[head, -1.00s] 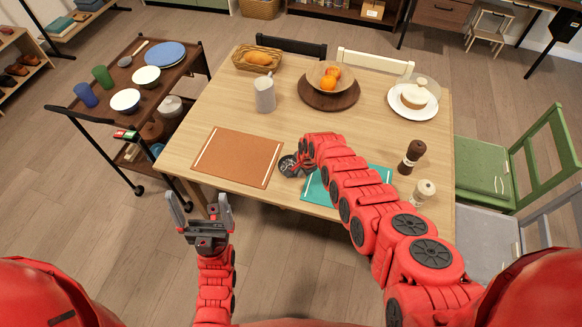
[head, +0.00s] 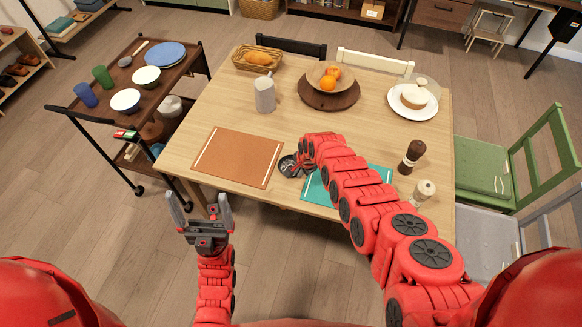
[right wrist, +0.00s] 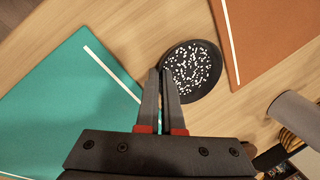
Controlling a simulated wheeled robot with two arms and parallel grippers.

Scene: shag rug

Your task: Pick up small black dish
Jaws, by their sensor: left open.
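The small black dish (head: 287,165) is round and dark, between the orange-brown placemat and the teal placemat. In the right wrist view the dish (right wrist: 195,68) shows white specks inside. My right gripper (head: 300,165) is at the dish's right side in the head view. In the right wrist view its fingers (right wrist: 160,72) are close together at the dish's near-left rim, with the rim seemingly between them. Whether the dish touches the table is hard to tell. My left gripper (head: 201,205) is open and empty in front of the table's left front corner.
The orange-brown placemat (head: 238,158) and teal placemat (head: 376,174) lie on either side. A grey pitcher (head: 265,95), fruit bowl (head: 328,75), cake plate (head: 413,103) and two mills (head: 411,157) stand on the table (head: 210,105). A cart (head: 106,103) stands left.

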